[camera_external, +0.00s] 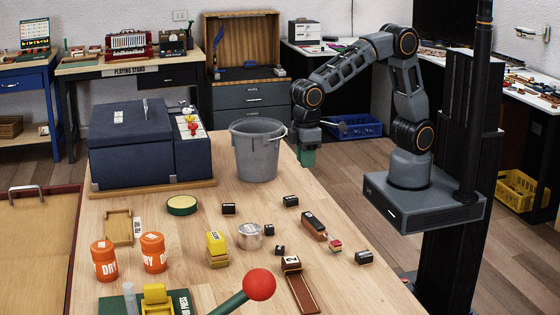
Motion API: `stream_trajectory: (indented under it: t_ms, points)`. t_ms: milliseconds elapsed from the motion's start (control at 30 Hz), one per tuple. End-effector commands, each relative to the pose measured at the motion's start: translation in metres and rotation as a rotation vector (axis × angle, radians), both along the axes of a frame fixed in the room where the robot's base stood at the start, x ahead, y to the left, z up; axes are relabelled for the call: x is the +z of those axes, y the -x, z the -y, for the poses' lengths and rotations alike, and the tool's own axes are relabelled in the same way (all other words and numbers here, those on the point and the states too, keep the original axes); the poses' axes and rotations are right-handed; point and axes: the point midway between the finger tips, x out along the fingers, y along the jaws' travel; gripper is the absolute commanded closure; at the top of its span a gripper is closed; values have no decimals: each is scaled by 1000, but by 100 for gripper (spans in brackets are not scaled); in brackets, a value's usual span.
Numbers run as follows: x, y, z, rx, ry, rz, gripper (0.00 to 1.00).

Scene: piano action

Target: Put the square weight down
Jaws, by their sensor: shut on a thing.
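My gripper (307,150) hangs at the table's far right edge, to the right of the grey bucket. A small green piece, which I take to be the square weight (307,158), shows at its tip, and the gripper is shut on it. The fingers are small and dark here, so their exact hold is unclear. The piece looks upright and above the level of the wooden table top (190,276). I cannot tell whether it is over the table or just beyond its edge.
A grey bucket (257,155) and a blue case (140,150) stand at the table's back. Several small black blocks, a metal cup (249,237), a yellow piece (216,243) and orange jars (105,262) occupy the middle and front. Bare wood lies right of the bucket.

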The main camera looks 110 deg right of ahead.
Motion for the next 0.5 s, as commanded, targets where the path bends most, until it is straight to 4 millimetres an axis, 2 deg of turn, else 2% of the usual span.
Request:
stream_trajectory:
  t_ms: [133, 367, 500]
  points:
    - [-12, -23, -5, -30, 1, -6, 100]
    - [-37, -81, -17, -30, 1, -4, 100]
    - [-63, -101, -22, -30, 1, -6, 100]
